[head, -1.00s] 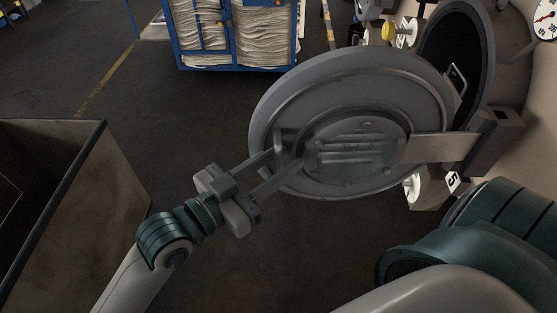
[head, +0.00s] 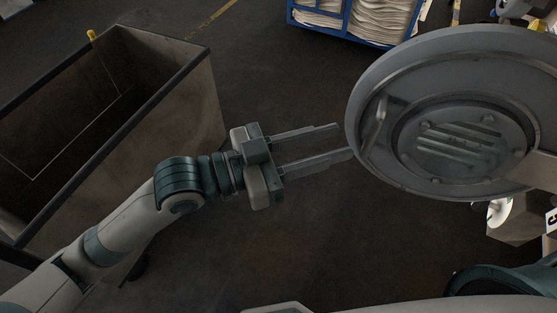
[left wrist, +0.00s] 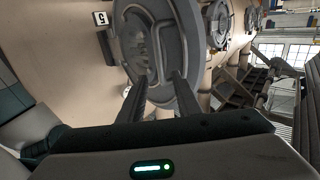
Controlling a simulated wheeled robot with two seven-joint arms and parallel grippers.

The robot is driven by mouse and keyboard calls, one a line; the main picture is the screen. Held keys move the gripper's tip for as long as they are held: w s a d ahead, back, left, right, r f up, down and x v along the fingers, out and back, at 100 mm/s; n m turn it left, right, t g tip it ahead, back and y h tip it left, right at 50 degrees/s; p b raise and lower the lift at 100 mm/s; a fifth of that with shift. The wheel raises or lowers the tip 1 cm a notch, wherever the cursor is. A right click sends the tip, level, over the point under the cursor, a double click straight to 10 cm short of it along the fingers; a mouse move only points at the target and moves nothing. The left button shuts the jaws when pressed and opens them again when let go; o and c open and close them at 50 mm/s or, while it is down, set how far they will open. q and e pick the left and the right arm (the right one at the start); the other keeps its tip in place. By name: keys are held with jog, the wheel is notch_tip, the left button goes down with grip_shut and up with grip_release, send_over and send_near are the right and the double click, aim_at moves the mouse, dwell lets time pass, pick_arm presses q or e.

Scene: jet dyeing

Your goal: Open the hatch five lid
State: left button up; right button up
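The hatch five lid (head: 465,175) is a round grey metal disc at the right of the head view. The hatch opening is out of the head view. My right gripper is not in view.
A dark open-topped bin (head: 190,110) stands at the left, near my left arm. A blue rack with folded white cloth (head: 385,22) is at the back. Open floor lies between the bin and the lid.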

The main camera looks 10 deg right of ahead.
pick_arm(q)
jog(key=s+a, duration=0.1)
jog(key=a, duration=0.7)
jog(key=shift+s+b, duration=0.2)
jog(key=shift+b, duration=0.2)
